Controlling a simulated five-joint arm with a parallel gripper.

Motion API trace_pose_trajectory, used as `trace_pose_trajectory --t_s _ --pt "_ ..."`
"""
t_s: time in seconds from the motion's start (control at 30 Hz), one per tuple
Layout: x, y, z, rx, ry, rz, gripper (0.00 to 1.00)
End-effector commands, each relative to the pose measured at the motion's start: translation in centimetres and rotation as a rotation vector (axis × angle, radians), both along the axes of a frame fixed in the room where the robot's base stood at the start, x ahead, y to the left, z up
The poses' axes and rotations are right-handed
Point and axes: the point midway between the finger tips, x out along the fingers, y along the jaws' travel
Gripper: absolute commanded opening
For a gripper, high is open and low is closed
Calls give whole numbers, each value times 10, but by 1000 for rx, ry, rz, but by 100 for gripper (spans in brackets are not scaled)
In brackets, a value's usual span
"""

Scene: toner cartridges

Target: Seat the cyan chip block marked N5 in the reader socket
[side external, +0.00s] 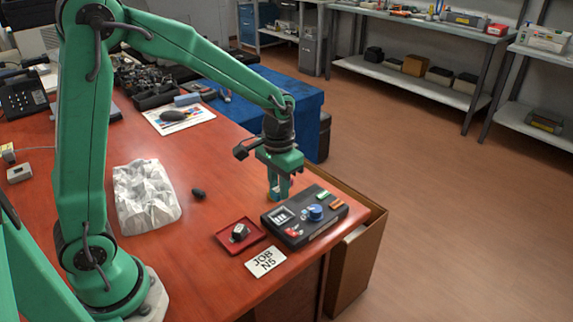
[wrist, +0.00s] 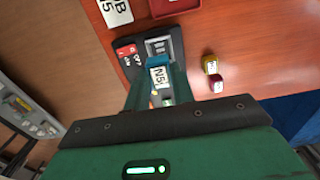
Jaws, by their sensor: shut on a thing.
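The cyan chip block marked N5 (wrist: 159,74) is between the fingers of my gripper (wrist: 160,92) in the wrist view, its label facing the camera. My gripper (side external: 280,194) is shut on it and points down behind the dark reader (side external: 325,222) in the side view. I cannot make out the block there. The reader (wrist: 176,44) has a pale slotted recess (wrist: 158,45), just beyond the block in the wrist view; the slotted recess also shows in the side view (side external: 283,216). Whether block and reader touch is unclear.
A red tray (side external: 224,238) with a small dark-and-pale item and a JOB N5 card (side external: 266,261) lie near the reader. A yellow block (wrist: 210,64) and a dark red block (wrist: 216,83) stand beside it. A crumpled sheet (side external: 146,196) lies left. The table edge is close.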

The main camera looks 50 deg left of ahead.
Motion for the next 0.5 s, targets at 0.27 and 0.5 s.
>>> trace_pose_trajectory --t_s 0.27,0.5 --pt "5 0 -2 0 0 7 3" --pt "5 0 -7 0 2 6 3"
